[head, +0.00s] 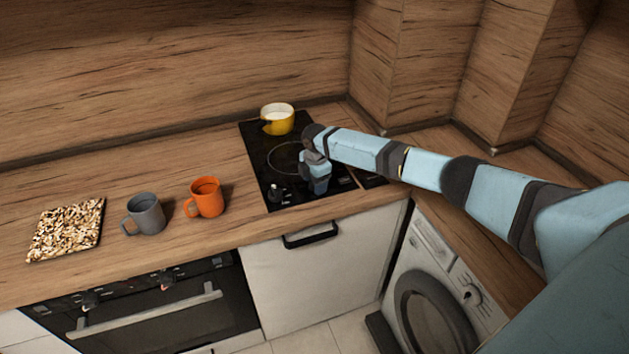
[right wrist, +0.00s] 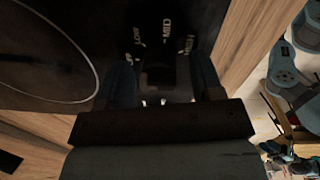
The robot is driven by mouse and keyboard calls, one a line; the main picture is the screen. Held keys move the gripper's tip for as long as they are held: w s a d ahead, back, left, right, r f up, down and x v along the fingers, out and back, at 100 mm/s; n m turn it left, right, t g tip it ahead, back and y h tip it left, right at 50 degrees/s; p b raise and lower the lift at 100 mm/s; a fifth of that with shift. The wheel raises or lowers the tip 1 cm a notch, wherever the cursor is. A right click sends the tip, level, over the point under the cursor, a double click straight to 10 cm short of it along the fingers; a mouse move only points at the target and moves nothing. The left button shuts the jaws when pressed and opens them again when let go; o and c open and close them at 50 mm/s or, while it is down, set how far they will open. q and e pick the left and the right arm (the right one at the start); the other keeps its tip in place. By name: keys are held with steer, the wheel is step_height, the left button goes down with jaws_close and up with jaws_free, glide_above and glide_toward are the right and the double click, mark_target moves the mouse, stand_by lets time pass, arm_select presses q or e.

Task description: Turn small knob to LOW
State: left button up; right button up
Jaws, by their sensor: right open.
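The black cooktop (head: 271,165) lies in the counter, and my right gripper (head: 316,188) is over its front right part. In the right wrist view, a dark knob (right wrist: 160,67) sits between the two open fingers (right wrist: 162,85). White LOW, MID and HIGH marks are printed around the knob's far side, LOW on the left, MID in the middle, HIGH on the right. The knob's pointer is too dark to read. In the head view the gripper hides this knob. Another dark knob (head: 274,193) stands at the cooktop's front left. My left gripper is not in view.
A yellow pot (head: 269,127) stands at the back of the cooktop. An orange mug (head: 206,198), a grey mug (head: 147,214) and a speckled board (head: 66,230) are to the left. The wooden wall (head: 420,70) closes the right side.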

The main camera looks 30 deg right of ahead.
steer(key=c, duration=0.9)
steer(key=shift+m, duration=0.3)
steer(key=shift+r+m+p, duration=0.1)
steer(key=shift+m+p, duration=0.3)
steer(key=shift+p, duration=0.2)
steer(key=m+p, duration=0.2)
steer(key=m, duration=0.1)
steer(key=shift+a, duration=0.1)
steer(key=m+p, duration=0.3)
steer(key=m, duration=0.2)
steer(key=shift+m, duration=0.3)
